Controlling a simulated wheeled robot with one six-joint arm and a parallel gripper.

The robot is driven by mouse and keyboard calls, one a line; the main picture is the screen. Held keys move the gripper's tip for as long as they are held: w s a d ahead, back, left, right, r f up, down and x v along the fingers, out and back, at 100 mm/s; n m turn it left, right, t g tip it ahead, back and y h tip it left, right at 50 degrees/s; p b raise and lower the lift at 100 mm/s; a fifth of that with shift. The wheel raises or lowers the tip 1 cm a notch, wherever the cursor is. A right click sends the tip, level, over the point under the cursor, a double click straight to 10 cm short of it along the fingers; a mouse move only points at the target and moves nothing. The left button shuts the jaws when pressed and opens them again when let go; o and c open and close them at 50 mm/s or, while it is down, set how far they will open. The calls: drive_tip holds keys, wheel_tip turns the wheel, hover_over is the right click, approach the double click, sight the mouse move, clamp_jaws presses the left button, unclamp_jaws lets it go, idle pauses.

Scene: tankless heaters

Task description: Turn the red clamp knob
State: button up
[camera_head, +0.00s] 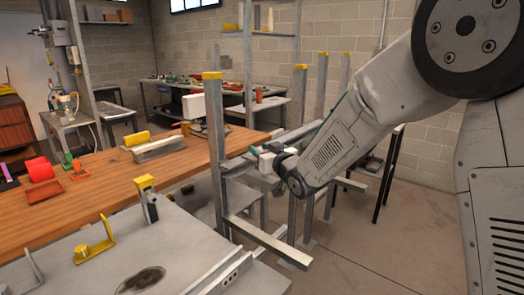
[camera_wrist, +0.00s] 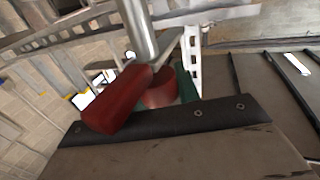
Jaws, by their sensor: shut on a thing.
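The red clamp knob shows in the wrist view as a red bar-shaped grip (camera_wrist: 118,98) beside a rounded red part (camera_wrist: 160,88). A shiny metal rod (camera_wrist: 140,30) comes down to it from the top of the picture. My gripper (camera_head: 257,156) is at the right end of the wooden bench, close to the upright metal posts in the head view. It is shut on the red knob, right in front of the wrist camera. The fingertips are mostly hidden in both views. The knob cannot be made out in the head view.
A grey machine table (camera_head: 180,250) stands in front. A yellow-capped metal post (camera_head: 215,140) rises left of my gripper. Concrete floor (camera_head: 370,245) is clear at the lower right.

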drive_tip(key=n+g+y, duration=0.1)
drive_tip(key=y, duration=0.1)
drive_tip(key=n+g+y, duration=0.4)
drive_tip(key=shift+s+a, duration=0.2)
drive_tip(key=shift+a, duration=0.05)
drive_tip(key=n+g+y, duration=0.1)
drive_tip(key=g, duration=0.1)
drive_tip(key=n+g+y, duration=0.1)
drive_tip(key=n+g, duration=0.1)
drive_tip(key=g, duration=0.1)
drive_tip(key=s+n+g+y, duration=0.1)
drive_tip(key=n+g, duration=0.1)
drive_tip(key=g, duration=0.1)
drive_tip(key=shift+a, duration=0.2)
drive_tip(key=shift+n, duration=0.3)
drive_tip(key=o, duration=1)
drive_tip(key=d, duration=0.5)
drive_tip(key=s+d, duration=0.1)
drive_tip(key=d, duration=0.1)
drive_tip(key=shift+d, duration=0.35)
